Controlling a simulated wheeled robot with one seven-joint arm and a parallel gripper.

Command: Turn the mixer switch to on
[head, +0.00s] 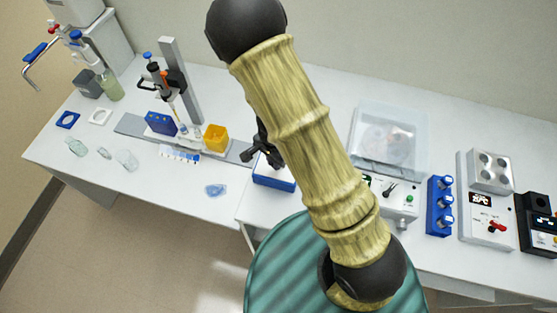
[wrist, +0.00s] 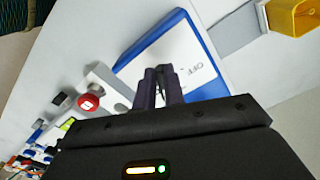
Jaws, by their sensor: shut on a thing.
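The mixer appears as a blue box with a white top (wrist: 188,48) in the wrist view, with the label OFF readable on the top. In the head view its blue front (head: 274,183) shows just left of my arm. My gripper (wrist: 158,82) is over the white top, its dark fingers close together on the switch. The switch itself is hidden by the fingers, so I cannot tell how far it is turned. In the head view my gripper (head: 264,154) is at the box's top, partly behind my arm.
A red button (wrist: 88,103) on a pale device is close beside my fingers in the wrist view. A yellow box (head: 215,138) and a pipette stand (head: 182,85) are to the left. A clear-lidded device (head: 390,140) and a blue rack (head: 439,206) are to the right.

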